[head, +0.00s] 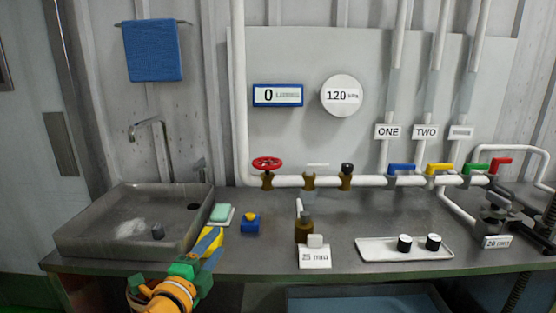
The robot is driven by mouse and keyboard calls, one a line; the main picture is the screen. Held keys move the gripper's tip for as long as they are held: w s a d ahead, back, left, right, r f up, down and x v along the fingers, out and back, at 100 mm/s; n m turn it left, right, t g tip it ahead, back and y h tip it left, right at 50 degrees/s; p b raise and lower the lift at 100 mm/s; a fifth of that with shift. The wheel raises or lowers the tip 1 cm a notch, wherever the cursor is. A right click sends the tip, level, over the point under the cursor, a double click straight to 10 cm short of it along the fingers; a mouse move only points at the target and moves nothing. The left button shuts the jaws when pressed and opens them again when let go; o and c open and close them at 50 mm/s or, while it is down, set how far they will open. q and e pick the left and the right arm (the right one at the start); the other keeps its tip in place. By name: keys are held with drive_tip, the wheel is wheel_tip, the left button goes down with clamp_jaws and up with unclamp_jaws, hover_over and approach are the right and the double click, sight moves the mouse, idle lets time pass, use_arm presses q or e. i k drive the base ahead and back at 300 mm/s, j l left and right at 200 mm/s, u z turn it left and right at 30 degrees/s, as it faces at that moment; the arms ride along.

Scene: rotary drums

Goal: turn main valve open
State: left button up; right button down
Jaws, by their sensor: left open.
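A red round handwheel valve (267,163) sits on a brass body at the left end of the white horizontal pipe (330,181). I take it for the main valve, though no label on it can be read. My left gripper (211,240) comes up from the bottom, below and left of the handwheel, over the counter's front beside the sink. It is open and apart from the valve. Nothing is seen between its fingers. My right gripper does not show.
A grey sink (100,225) stands left. A green sponge (221,212) and a blue block with a yellow top (250,222) lie near my left gripper. A brass fitting (304,228) and a white tray (385,252) stand right. Coloured lever valves (440,169) line the pipe.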

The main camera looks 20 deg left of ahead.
sight(268, 166)
drive_tip(key=i, duration=1.25)
